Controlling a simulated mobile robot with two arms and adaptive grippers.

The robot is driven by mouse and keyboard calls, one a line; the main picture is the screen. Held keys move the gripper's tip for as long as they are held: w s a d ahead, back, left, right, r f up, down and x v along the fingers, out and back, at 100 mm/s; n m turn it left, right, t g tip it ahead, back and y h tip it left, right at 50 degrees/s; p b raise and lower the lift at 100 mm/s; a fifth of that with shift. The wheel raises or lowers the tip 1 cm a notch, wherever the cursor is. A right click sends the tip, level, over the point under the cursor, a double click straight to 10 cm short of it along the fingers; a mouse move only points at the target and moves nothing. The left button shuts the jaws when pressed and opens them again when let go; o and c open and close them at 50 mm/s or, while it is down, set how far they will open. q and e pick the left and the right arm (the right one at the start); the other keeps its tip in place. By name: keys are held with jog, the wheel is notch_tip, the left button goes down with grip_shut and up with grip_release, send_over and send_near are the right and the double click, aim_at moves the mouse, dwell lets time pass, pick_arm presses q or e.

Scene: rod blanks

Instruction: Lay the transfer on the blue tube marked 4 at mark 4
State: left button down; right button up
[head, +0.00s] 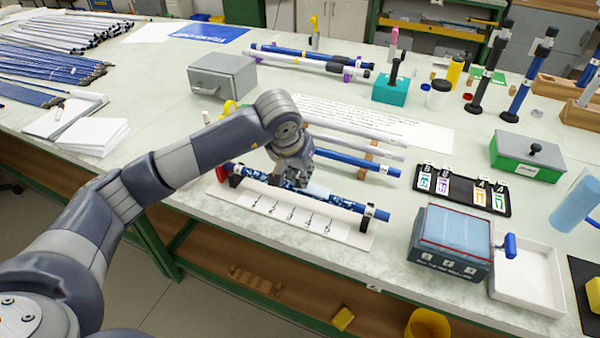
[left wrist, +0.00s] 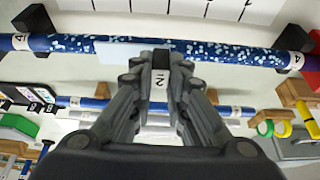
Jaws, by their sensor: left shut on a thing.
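The blue tube (head: 245,171), speckled with white, lies on black supports at the bench's front edge. It also shows in the left wrist view (left wrist: 220,52), with white end tags whose characters look like a 4. A white strip with lines and numerals (head: 282,210) lies in front; its numerals are too small to read surely. My left gripper (head: 300,182) is over the tube, shut on the pale transfer (head: 318,189). In the left wrist view the transfer (left wrist: 125,52) lies against or just over the tube; contact is unclear. My right gripper is out of view.
Another blue tube (head: 355,163) and white rods lie behind. A black card holder (head: 462,190), a blue-topped box (head: 450,240) and a white tray (head: 535,275) stand to the right. A grey box (head: 222,76) stands behind my left arm.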

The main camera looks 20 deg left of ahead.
pick_arm(q)
jog(key=shift+r+p, duration=1.35)
jog(key=shift+r, duration=2)
